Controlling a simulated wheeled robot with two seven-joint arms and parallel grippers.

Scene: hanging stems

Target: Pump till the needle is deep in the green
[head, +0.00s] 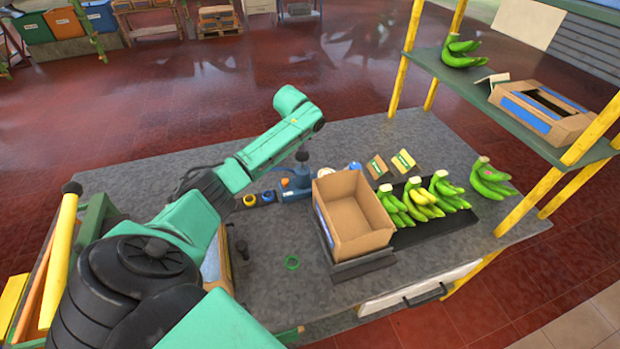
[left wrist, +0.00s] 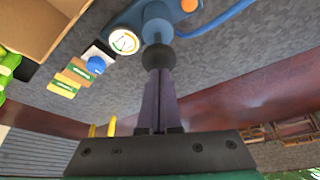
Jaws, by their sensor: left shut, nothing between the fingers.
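The blue pump (head: 293,188) stands on the grey bench, with an orange button on it. Its upright plunger (left wrist: 157,22) ends in a dark round knob (left wrist: 159,56). The round white gauge (left wrist: 124,41) sits beside the plunger in the left wrist view; its needle is too small to read surely. My left gripper (left wrist: 160,76) is shut and empty, its fingertips at the knob in the left wrist view; I cannot tell whether they touch it. In the head view my left arm hides most of that gripper. My right gripper is not in view.
An open cardboard box (head: 352,215) stands right of the pump. Green bananas (head: 420,200) lie in a black tray beyond it. A blue hose (left wrist: 225,22) runs from the pump. A yellow-posted shelf (head: 470,75) stands right.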

